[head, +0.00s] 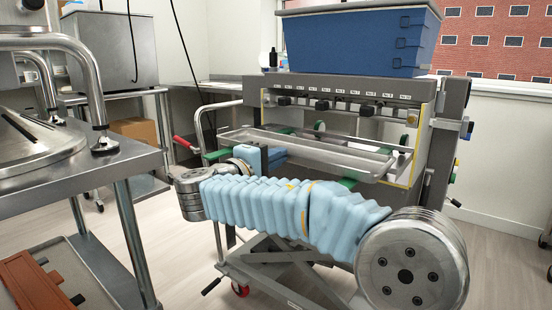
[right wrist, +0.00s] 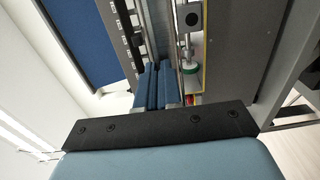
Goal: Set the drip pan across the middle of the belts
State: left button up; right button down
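The drip pan (head: 310,152) is a long, shallow metal tray lying crosswise at the front of the depositor, below its row of nozzles. Green belt parts (head: 347,183) show under and behind it; whether the pan rests on them or hangs just above is unclear. My right gripper (head: 272,155), with blue fingers, is at the pan's near long side, left of its middle. In the right wrist view its fingers (right wrist: 158,88) are close together, seemingly with the thin pan rim between them. My left gripper is not in view.
A blue hopper (head: 362,40) sits atop the depositor. A red-handled lever (head: 184,143) sticks out at its left. A steel table (head: 80,165) stands at the left, with a brown tray (head: 35,285) on its lower shelf. Open floor lies between table and depositor.

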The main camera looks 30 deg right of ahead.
jog(key=c, duration=1.3)
grip_release()
